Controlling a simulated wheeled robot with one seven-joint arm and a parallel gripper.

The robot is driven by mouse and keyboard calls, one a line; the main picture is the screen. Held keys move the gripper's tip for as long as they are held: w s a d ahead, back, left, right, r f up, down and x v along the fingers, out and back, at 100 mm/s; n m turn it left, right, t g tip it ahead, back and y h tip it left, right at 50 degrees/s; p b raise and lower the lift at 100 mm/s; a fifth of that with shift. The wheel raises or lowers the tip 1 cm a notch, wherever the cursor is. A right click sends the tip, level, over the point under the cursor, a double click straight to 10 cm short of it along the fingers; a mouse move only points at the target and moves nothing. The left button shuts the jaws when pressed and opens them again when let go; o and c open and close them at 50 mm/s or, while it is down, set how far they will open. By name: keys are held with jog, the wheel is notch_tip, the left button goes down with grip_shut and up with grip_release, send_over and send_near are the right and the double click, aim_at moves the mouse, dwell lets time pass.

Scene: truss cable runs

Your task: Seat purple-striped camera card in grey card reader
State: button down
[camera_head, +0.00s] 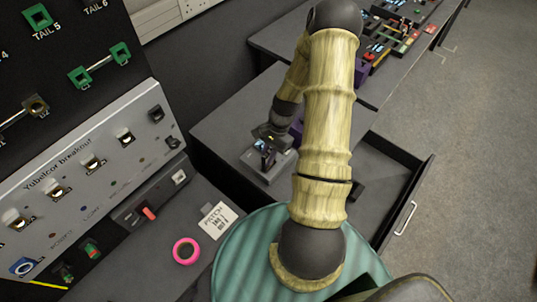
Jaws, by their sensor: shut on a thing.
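The grey card reader (281,168) is a small light grey block on the dark grey bench, left of my arm. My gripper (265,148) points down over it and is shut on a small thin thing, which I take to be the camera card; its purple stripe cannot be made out. The fingertips are at or just above the reader's top. The gripper and wrist hide the slot, so I cannot tell whether the card is in it.
A purple object (297,129) stands close behind the gripper. An open drawer (408,190) is right of my arm. A pink tape ring (186,251) and a white label card (217,221) lie front left. The breakout panel (88,180) stands at left.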

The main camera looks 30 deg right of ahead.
jog(key=shift+f+b, duration=0.75)
jog(key=shift+f, duration=0.8)
dwell(1.9)
jog(key=c, duration=1)
grip_release()
jog(key=shift+r+p, duration=2.95)
jog(key=shift+r, duration=0.85)
